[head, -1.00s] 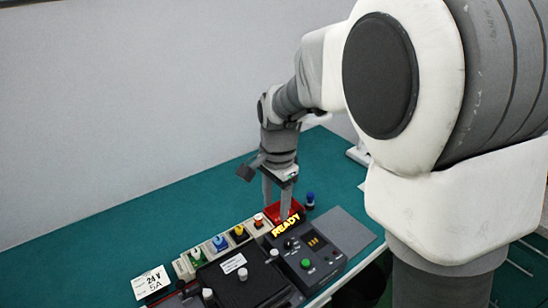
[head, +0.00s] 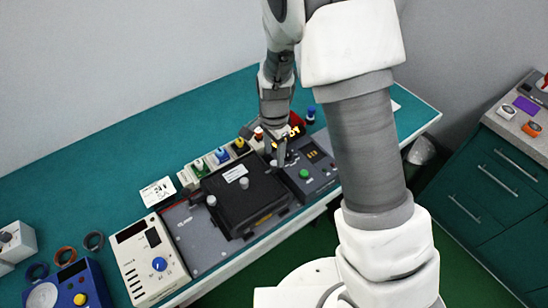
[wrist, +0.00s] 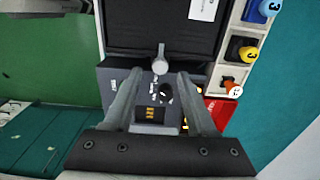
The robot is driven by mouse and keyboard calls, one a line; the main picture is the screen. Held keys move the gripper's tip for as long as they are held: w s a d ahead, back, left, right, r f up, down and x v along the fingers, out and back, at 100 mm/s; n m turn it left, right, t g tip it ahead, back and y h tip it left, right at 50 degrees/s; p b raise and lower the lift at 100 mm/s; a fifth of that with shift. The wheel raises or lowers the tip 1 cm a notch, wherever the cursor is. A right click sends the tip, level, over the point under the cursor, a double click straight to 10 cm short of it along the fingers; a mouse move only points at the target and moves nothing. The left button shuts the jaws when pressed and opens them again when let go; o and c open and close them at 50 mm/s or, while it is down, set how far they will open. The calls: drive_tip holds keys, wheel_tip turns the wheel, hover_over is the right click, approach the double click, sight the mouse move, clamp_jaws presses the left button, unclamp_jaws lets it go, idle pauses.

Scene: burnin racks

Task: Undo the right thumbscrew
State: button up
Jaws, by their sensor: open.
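The black lidded box (head: 245,205) sits on a grey fixture on the bench. A pale grey left thumbscrew (head: 211,200) stands at its left side and a similar knob (head: 244,183) stands on its lid. The right thumbscrew (wrist: 160,62) is a grey upright knob at the box's edge in the wrist view. My gripper (wrist: 159,76) is open, pointing down, with one finger to each side of this thumbscrew in that picture. I cannot tell whether the fingers touch it. In the head view my gripper (head: 276,163) hides most of the right thumbscrew.
A control panel (head: 325,180) with a green button (head: 304,174) adjoins the box's right end. Coloured plugs, such as a yellow one (head: 239,144), line the back. A red block (head: 297,118) stands behind the panel. A cream meter (head: 160,282) is at left. The back bench is clear.

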sight(274, 163)
drive_tip(key=shift+f, duration=1.65)
clamp_jaws()
